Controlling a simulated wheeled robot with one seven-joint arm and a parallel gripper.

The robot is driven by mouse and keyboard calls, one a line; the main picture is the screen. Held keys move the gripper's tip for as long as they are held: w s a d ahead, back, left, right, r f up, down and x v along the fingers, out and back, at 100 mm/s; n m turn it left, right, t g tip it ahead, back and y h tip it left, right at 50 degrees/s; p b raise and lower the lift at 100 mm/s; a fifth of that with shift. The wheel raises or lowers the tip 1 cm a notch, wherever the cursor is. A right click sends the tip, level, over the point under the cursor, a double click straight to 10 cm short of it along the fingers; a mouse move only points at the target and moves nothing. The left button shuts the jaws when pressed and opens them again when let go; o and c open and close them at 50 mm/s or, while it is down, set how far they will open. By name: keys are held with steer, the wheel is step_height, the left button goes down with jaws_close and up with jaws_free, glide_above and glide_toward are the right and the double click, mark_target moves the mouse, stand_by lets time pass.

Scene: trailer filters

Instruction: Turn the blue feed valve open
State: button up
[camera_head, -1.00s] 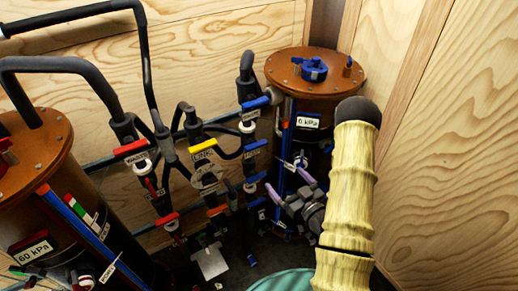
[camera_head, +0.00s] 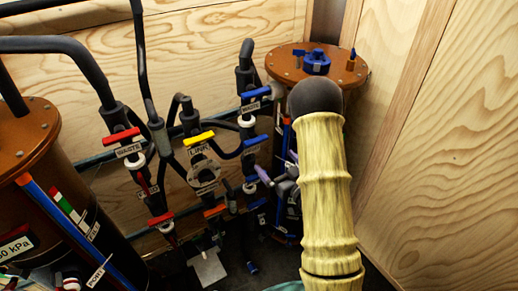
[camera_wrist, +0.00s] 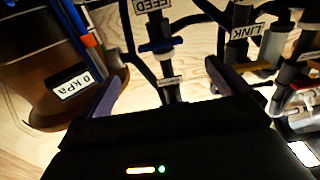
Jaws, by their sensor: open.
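The blue feed valve handle (camera_wrist: 160,46) shows in the wrist view, lying across a dark vertical pipe below a FEED label. In the head view a blue handle (camera_head: 256,141) on the right-hand pipe, under the WASTE one, seems to be the same valve; its label is too small to read surely. My gripper (camera_wrist: 168,88) is open and empty, with one purple finger on each side of that pipe in the wrist view. The handle appears beyond the fingertips, apart from them. In the head view my gripper (camera_head: 278,167) is mostly hidden behind my yellow arm.
A yellow LINK handle (camera_head: 194,140) and red handles (camera_head: 121,136) sit on nearby pipes. A blue WASTE handle (camera_head: 256,92) is above. A brown-topped tank (camera_head: 290,62) stands close by on the right, another (camera_head: 30,140) at left. Wooden walls (camera_head: 440,150) close the corner.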

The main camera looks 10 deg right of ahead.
mark_target(258, 142)
steer(key=p+x, duration=0.2)
steer(key=x, duration=0.9)
steer(key=c, duration=0.9)
